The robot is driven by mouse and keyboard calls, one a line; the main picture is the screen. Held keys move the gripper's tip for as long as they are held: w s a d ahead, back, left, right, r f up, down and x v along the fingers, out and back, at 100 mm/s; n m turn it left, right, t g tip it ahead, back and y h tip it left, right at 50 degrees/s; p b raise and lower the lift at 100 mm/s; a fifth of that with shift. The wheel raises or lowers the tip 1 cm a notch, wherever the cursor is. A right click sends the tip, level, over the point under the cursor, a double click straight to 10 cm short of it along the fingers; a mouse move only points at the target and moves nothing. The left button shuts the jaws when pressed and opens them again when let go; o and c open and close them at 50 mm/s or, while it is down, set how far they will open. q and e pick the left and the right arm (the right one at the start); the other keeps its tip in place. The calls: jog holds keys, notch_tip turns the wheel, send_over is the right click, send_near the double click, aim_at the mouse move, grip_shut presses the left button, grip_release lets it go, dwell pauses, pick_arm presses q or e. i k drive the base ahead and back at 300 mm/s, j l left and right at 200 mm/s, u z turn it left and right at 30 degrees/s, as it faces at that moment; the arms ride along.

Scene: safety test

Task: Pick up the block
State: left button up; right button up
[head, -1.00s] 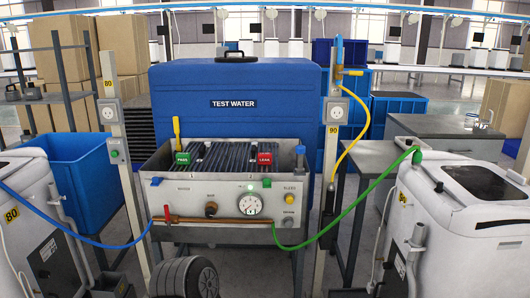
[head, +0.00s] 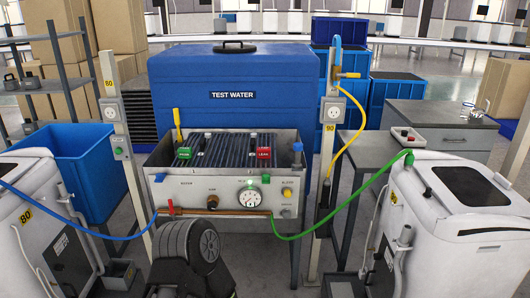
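I cannot tell which piece the task calls the block. The grey tank (head: 180,188) has dark ribbed slats across its top and a gauge on its front. No gripper fingers are visible in the head view.
A blue TEST WATER container (head: 180,95) stands behind the tank. White machines stand at left (head: 25,220) and right (head: 455,215). Blue (head: 110,235) and green (head: 340,222) hoses run to the tank. Posts (head: 122,150) (head: 327,150) flank it. A grey table (head: 450,115) is at back right.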

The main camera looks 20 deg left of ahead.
aim_at(263, 152)
jog(key=i+j+z, duration=0.45)
jog(key=i+j, duration=0.95)
jog(key=j, duration=0.15)
